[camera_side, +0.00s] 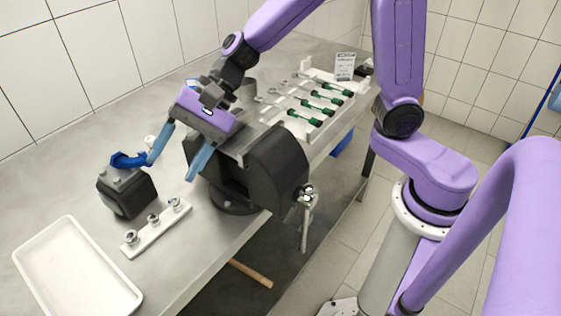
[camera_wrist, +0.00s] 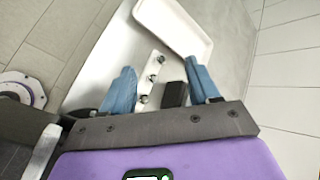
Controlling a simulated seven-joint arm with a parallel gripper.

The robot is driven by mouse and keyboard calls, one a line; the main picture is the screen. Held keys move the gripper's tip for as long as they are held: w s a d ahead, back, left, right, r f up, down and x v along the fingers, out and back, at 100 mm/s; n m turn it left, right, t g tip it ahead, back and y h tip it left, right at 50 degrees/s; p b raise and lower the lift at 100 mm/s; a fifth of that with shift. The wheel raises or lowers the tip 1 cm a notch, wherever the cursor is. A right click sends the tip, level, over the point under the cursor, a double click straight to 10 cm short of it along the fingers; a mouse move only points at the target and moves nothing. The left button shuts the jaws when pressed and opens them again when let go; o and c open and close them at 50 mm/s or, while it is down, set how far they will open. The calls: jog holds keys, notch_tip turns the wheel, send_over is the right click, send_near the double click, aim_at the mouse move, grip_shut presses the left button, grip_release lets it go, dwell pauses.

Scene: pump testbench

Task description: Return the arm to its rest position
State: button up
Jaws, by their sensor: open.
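My gripper (camera_side: 172,170) is open and empty, with two blue fingers pointing down over the bench. It hangs above and to the left of the large dark vise (camera_side: 275,160). In the wrist view my gripper (camera_wrist: 160,68) shows both fingers spread with nothing held between them. A black block (camera_side: 127,193) with a blue part on top stands on the bench to the left of the fingers. In the side view the left fingertip lies close to the blue part's end; whether they touch I cannot tell. A dark block (camera_wrist: 175,93) also shows between the fingers in the wrist view.
A white strip (camera_side: 165,223) with three metal fittings and an empty white tray (camera_side: 70,275) lie at the bench front. Tiled walls border the bench (camera_side: 60,185).

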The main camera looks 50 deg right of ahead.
jog(key=s+d+r+n+g+h, duration=0.1)
jog(key=s+d+n, duration=0.2)
jog(key=s+n, duration=0.55)
jog(key=s+d+r+n+h, duration=0.1)
jog(key=s+d+n, duration=0.1)
jog(key=s+n, duration=0.7)
jog(key=s+d+f+n+h, duration=0.1)
jog(key=d+f+h, duration=0.2)
jog(key=d, duration=0.6)
jog(key=s+d+f+n+h, duration=0.2)
jog(key=d+f+h, duration=0.1)
jog(key=d, duration=0.6)
jog(key=shift+s+d+h, duration=0.2)
jog(key=shift+d+h, duration=0.1)
jog(key=shift+h, duration=0.4)
